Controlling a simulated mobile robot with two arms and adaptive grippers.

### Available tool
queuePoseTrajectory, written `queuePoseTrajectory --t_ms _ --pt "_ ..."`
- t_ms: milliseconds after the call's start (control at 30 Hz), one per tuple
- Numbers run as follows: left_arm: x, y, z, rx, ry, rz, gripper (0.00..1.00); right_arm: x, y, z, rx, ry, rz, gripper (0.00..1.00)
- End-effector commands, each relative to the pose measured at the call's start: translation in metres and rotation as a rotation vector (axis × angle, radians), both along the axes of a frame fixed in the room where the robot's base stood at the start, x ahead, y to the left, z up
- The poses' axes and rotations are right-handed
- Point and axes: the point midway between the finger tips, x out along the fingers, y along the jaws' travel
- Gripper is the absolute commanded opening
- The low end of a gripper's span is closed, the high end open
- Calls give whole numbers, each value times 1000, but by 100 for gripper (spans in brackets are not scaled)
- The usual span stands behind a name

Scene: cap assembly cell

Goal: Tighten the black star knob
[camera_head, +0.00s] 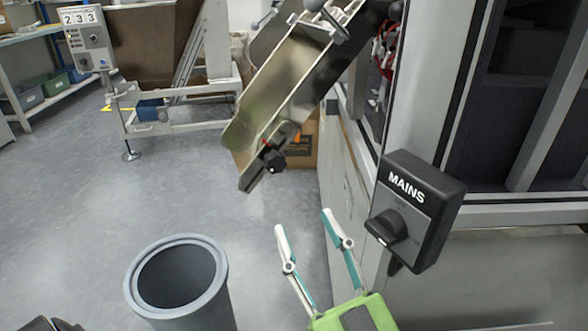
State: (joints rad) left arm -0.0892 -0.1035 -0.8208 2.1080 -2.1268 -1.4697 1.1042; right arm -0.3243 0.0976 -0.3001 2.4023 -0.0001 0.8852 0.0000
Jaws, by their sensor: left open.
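The black star knob (272,160) sits near the lower end of a sloping metal chute (284,88), in the upper middle of the view. A small orange-red mark shows beside it. My left gripper (304,222) is at the lower middle, with its two white and teal fingers spread apart and nothing between them. It appears below the knob in the picture, apart from it. My right gripper is not in view.
A black MAINS switch box (437,205) with a rotary handle is on the machine post, right of my gripper. A grey round bin (205,296) stands at lower left. A cardboard box (301,146) is behind the chute. Open floor lies to the left.

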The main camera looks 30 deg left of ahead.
Motion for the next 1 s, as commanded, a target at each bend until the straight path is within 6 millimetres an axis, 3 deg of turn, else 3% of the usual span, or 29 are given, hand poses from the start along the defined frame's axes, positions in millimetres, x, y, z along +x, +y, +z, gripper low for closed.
queuePoseTrajectory --t_ms 500,700,1000 --pt "53 77 40 2 -3 1 44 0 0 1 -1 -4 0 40" --pt "63 90 46 1 -2 -1 44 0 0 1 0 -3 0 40" --pt "64 92 47 1 0 -1 44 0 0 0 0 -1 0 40"
